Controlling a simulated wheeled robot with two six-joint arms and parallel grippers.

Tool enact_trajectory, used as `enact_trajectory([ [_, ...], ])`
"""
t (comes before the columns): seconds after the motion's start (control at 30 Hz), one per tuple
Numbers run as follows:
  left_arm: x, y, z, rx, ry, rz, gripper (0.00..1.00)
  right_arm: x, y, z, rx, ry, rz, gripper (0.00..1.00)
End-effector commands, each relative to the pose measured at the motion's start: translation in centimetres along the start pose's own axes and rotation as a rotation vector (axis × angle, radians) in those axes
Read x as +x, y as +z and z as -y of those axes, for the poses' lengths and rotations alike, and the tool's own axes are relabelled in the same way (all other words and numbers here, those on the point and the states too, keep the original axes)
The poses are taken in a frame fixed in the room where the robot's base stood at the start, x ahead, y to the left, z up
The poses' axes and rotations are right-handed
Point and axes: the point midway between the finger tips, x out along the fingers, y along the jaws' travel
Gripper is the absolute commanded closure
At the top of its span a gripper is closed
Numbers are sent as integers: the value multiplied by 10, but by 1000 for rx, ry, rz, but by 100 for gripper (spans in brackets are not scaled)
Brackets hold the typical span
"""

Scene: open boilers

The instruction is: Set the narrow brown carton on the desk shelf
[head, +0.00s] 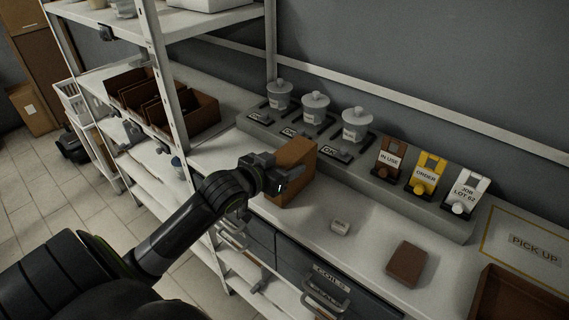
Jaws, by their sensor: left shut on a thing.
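The narrow brown carton (299,160) stands about upright at the front part of the white desk. My left gripper (283,178) is shut on it from the left. The gripper hides part of the carton's near side, and I cannot tell if its bottom touches the desk. Behind it a long raised grey shelf (375,178) runs along the back of the desk. My right gripper is not in view.
Several lidded grey pots (315,107) and the IN USE, ORDER (426,172) and JOB LOT cards stand along the grey shelf. A rack post (166,75) stands left.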

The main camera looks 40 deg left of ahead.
Motion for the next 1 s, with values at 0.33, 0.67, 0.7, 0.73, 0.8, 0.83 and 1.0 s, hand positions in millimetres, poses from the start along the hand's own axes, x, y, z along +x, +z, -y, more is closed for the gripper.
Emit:
enact_trajectory([
  [0.33,1,2,0,0,0,0,22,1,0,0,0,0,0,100],
  [0.67,-6,0,1,4,-1,0,22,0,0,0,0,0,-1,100],
  [0.7,-11,0,1,5,-1,0,22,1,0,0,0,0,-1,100],
  [0.73,-15,0,1,5,-2,1,22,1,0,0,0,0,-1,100],
  [0.8,-27,0,1,7,0,1,22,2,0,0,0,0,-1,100],
  [0.83,-33,0,0,8,1,1,22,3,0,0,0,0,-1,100],
  [1.0,-66,0,0,8,1,4,22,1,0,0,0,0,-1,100],
])
